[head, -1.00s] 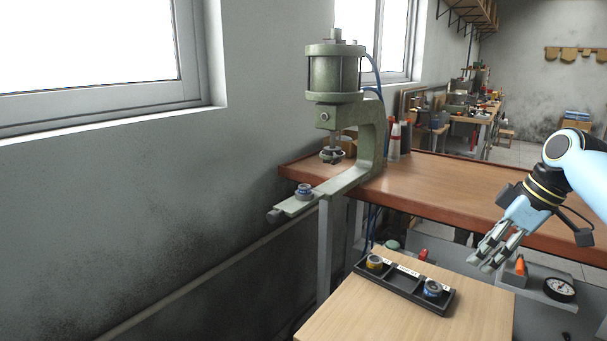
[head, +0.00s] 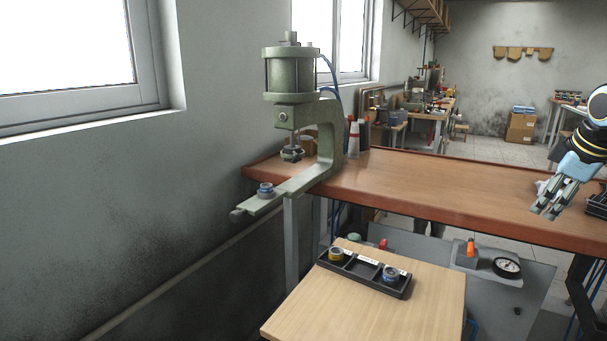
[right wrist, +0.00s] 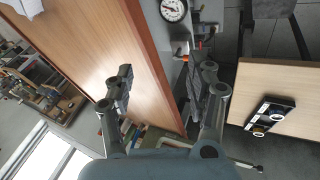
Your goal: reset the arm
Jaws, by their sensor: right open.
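My right gripper (head: 552,200) is at the right side of the head view, in front of the long wooden bench. It is open and empty, and its two fingers stand apart in the right wrist view (right wrist: 160,88). My left gripper is in neither view.
A green pneumatic press (head: 290,80) stands on the bench (head: 430,190) at left. A black tray (head: 362,275) with a yellow and a blue part sits on a light wooden table (head: 380,315). A gauge (head: 507,268) lies on a grey panel behind.

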